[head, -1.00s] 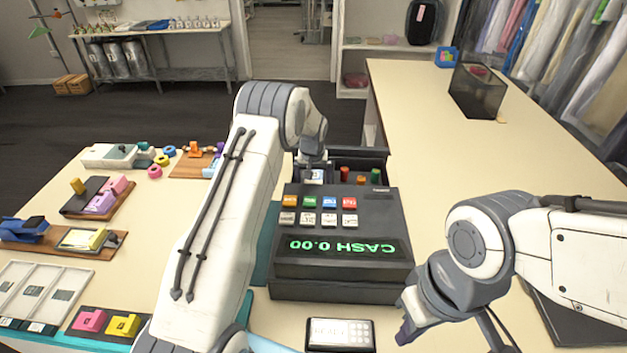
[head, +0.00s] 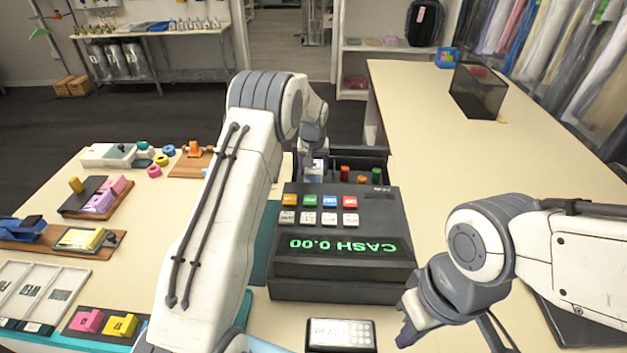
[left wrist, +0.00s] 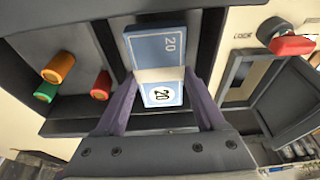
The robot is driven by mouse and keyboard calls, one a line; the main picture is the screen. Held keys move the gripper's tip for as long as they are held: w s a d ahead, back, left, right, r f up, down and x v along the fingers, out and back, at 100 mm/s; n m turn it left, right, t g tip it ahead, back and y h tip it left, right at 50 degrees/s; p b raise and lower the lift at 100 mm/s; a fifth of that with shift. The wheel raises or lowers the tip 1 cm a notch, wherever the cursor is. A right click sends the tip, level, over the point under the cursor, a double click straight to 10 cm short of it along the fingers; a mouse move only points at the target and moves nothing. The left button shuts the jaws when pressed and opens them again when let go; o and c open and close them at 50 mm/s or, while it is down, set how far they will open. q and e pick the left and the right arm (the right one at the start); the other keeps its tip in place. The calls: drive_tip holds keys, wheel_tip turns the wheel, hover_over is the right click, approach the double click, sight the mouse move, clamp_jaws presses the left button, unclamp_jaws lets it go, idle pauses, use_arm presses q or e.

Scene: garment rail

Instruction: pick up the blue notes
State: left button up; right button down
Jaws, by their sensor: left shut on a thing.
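The blue notes (left wrist: 158,48) are a banded bundle marked 20, with a pale strip across the middle. In the left wrist view they sit between the two fingers of my left gripper (left wrist: 160,92), which is shut on them. In the head view the notes (head: 317,167) show as a small blue and white patch below my left gripper (head: 315,163), over the open cash drawer (head: 381,162) behind the register. My right gripper (head: 404,322) is to the right of the register's front; its finger gap is not clear.
The black cash register (head: 340,270) stands on the counter and reads CASH 0.00. Red, orange and green rolls (left wrist: 58,68) lie in the drawer beside the notes. A red-handled key (left wrist: 290,44) is near the drawer. The right side of the counter is largely clear.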

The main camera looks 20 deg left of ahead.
sight(314, 171)
use_arm(q)
wheel_tip(314, 171, up, 7)
drive_tip(key=shift+f+b, duration=0.2)
drive_tip(key=shift+b, duration=0.15)
wheel_tip(314, 171, up, 5)
drive_tip(key=p, duration=0.3)
drive_tip(key=shift+f+p, duration=0.2)
drive_tip(key=shift+p, duration=0.2)
